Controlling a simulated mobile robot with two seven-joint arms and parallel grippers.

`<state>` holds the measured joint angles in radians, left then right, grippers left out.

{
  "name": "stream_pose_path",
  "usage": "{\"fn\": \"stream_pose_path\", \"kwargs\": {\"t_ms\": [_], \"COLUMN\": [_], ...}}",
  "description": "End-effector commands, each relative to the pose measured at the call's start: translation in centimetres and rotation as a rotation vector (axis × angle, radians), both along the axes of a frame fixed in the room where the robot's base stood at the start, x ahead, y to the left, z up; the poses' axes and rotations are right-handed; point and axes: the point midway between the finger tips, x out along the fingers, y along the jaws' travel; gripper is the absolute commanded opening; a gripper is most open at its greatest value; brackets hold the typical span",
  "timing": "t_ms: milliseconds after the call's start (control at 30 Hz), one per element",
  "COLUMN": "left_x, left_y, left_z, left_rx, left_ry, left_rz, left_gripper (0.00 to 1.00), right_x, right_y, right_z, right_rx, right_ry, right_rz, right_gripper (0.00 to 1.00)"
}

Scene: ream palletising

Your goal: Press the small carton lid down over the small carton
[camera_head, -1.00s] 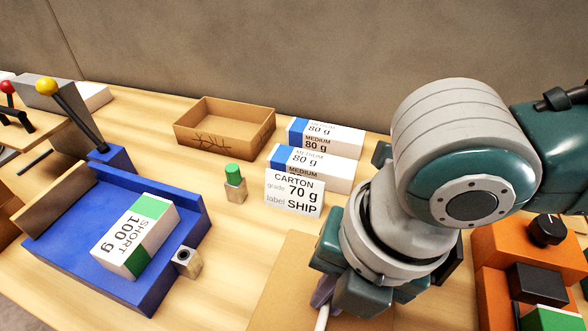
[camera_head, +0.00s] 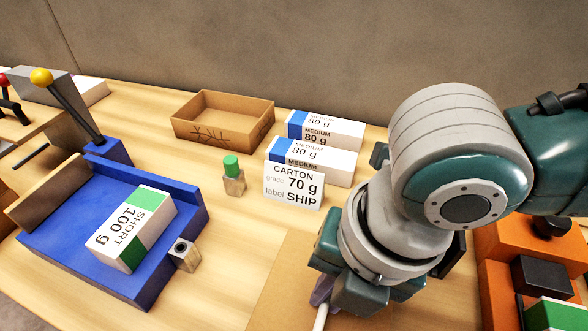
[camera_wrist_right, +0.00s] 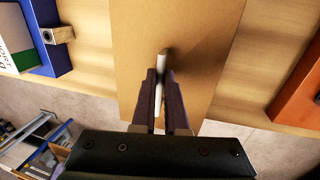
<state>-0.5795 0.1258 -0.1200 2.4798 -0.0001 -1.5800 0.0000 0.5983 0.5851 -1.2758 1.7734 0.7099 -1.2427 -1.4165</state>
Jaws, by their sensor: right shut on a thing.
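A flat brown cardboard surface (camera_head: 275,306) lies under my right gripper (camera_head: 322,296) at the bottom of the head view. In the right wrist view this cardboard (camera_wrist_right: 203,40) fills the middle. I cannot tell whether it is the small carton lid alone or lid and carton together. In the right wrist view my right gripper (camera_wrist_right: 161,85) is shut on a thin white handle (camera_wrist_right: 161,62) standing on the cardboard. The wrist and fingers hide much of it in the head view. An open brown cardboard box (camera_head: 196,132) stands at the back. My left gripper is not in view.
A blue tray (camera_head: 125,278) at left holds a green-and-white ream (camera_head: 150,210). Two blue-and-white reams (camera_head: 335,133) and a sign card (camera_head: 293,188) stand at the back centre. A green-topped block (camera_head: 232,180) stands between. An orange fixture (camera_head: 495,275) is at right.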

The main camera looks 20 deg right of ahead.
Motion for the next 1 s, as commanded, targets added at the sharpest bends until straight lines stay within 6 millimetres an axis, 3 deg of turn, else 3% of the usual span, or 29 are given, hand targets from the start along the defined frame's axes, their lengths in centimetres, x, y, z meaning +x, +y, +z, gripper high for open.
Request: {"fn": "stream_pose_path", "kwargs": {"t_ms": [233, 267, 533, 733, 900, 1000], "left_x": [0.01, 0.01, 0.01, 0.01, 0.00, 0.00], "left_y": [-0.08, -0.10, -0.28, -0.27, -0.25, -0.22], "left_z": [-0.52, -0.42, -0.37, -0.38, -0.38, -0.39], "left_rx": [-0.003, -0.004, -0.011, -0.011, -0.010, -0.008], "left_ry": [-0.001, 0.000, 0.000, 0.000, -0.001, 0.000], "left_rz": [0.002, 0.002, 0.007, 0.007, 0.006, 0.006], "left_gripper": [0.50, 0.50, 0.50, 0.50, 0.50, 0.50], "right_x": [-0.01, -0.01, 0.00, -0.01, 0.00, 0.00], "right_y": [-0.01, 0.00, -0.01, -0.01, -0.02, -0.02], "right_z": [-0.74, -0.61, -0.57, -0.58, -0.57, -0.57], "right_rx": [-0.001, 0.000, 0.000, -0.001, 0.000, 0.000], "right_ry": [0.001, 0.000, 0.000, 0.001, 0.000, 0.000], "right_rz": [0.000, 0.000, 0.000, 0.000, 0.000, 0.000], "right_gripper": [0.00, 0.14, 0.45, 0.47, 0.65, 0.65]}}
